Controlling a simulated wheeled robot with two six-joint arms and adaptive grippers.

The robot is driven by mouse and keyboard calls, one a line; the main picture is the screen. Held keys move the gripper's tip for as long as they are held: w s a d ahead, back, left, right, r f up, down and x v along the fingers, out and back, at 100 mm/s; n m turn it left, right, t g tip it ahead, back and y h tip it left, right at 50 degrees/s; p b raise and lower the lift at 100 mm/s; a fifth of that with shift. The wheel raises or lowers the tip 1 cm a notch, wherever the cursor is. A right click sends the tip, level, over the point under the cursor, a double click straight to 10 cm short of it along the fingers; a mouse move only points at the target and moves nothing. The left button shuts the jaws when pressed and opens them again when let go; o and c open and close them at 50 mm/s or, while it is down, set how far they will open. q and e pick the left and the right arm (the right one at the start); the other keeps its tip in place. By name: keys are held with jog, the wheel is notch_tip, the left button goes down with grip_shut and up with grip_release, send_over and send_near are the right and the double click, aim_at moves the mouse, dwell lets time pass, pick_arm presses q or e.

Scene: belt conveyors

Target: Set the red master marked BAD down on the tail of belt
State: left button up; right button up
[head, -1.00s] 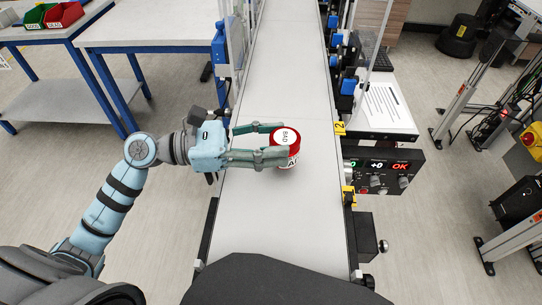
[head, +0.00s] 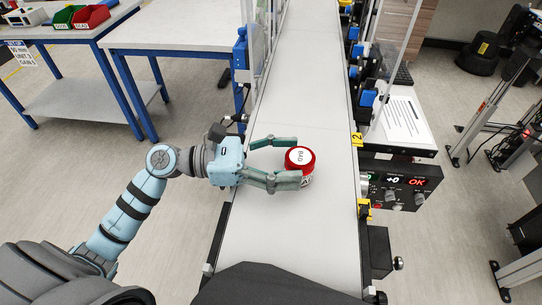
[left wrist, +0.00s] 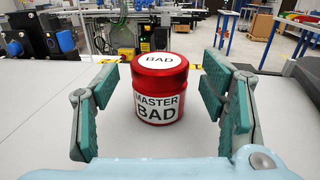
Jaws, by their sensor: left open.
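The red master (head: 301,159) is a red jar with a white label on its lid reading BAD. It stands upright on the white belt (head: 295,220), on the near part of it. In the left wrist view the master (left wrist: 160,91) reads MASTER BAD on its side and stands between my two fingers, with a gap on either side. My left gripper (head: 287,161) is open, its fingers spread to both sides of the jar and apart from it. The left gripper also shows in the left wrist view (left wrist: 160,104). My right gripper is not in view.
A control box (head: 405,181) with an OK display sits to the right of the belt. A clear guard and blue sensors line the belt farther up. A blue-legged table (head: 175,32) with a neighbouring table holding green and red bins (head: 91,16) stands at the left.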

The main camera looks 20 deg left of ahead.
pick_arm(q)
jog(key=shift+a+r, duration=0.1)
jog(key=v, duration=0.6)
jog(key=shift+s+a, duration=0.2)
jog(key=shift+a, duration=0.1)
jog(key=p+v, duration=0.4)
jog(key=v, duration=0.1)
jog(key=shift+a, duration=0.1)
jog(key=shift+s, duration=0.1)
